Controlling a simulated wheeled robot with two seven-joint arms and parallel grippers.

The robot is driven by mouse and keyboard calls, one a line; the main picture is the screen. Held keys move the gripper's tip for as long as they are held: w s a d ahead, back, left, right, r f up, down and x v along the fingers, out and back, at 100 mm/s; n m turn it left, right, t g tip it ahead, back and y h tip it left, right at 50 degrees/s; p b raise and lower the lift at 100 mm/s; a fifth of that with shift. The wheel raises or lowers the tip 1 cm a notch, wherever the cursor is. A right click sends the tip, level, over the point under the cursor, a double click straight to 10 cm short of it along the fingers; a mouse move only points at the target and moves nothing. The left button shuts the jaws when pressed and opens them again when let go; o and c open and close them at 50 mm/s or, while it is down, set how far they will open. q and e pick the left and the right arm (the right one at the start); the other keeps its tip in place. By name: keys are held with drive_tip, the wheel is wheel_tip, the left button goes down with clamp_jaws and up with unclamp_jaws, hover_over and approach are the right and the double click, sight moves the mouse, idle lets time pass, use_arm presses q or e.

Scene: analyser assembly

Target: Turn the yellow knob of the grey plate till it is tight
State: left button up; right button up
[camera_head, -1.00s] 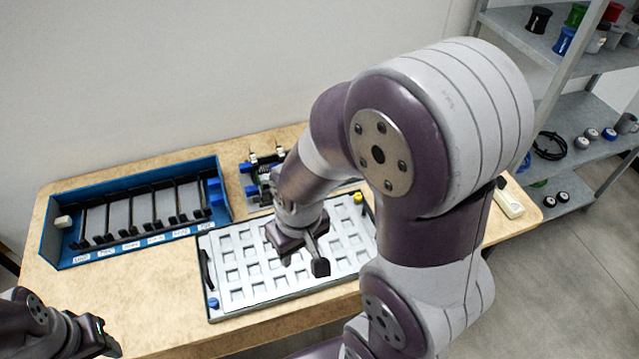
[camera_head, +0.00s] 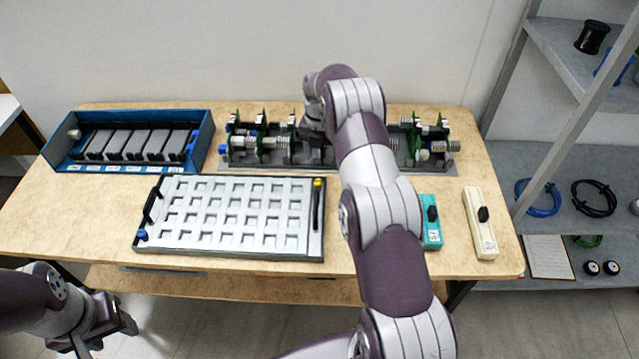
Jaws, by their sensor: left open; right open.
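The light grey gridded plate (camera_head: 230,183) lies in a dark frame on the front half of the table. A small yellow knob (camera_head: 318,183) sits at its far right corner and a blue knob (camera_head: 142,234) at its near left corner. My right gripper (camera_head: 318,122) is over the middle of the assembly at the back, behind and apart from the yellow knob. Its fingers are small and partly hidden, but it is open. My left gripper (camera_head: 126,322) is open and empty in front of the table at the lower left.
A grey base with green boards and rollers (camera_head: 262,144) spans the back. A blue bin (camera_head: 60,160) with dark slots stands at the left. A teal device (camera_head: 431,222) and a cream device (camera_head: 480,222) lie at the right. A shelf (camera_head: 555,170) stands beyond.

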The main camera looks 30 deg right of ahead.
sight(318, 182)
wheel_tip(318, 182, down, 3)
drive_tip(key=shift+s+f+p, duration=0.1)
drive_tip(key=shift+s+p, duration=0.05)
drive_tip(key=shift+p, duration=0.5)
drive_tip(key=f, duration=0.2)
drive_tip(key=f+p, duration=0.1)
drive_tip(key=f, duration=0.1)
drive_tip(key=w+f, duration=0.1)
drive_tip(key=f, duration=0.1)
drive_tip(key=shift+a+f+p, duration=0.25)
drive_tip(key=shift+a+p, duration=0.05)
drive_tip(key=shift+p, duration=0.05)
drive_tip(key=shift+s+d+f, duration=0.2)
drive_tip(key=shift+f, duration=0.3)
drive_tip(key=shift+w+a, duration=0.15)
drive_tip(key=shift+c, duration=0.4)
use_arm(q)
drive_tip(key=shift+w+a+r, duration=0.25)
drive_tip(key=shift+w+r, duration=0.05)
drive_tip(key=shift+r, duration=0.05)
use_arm(e)
clamp_jaws()
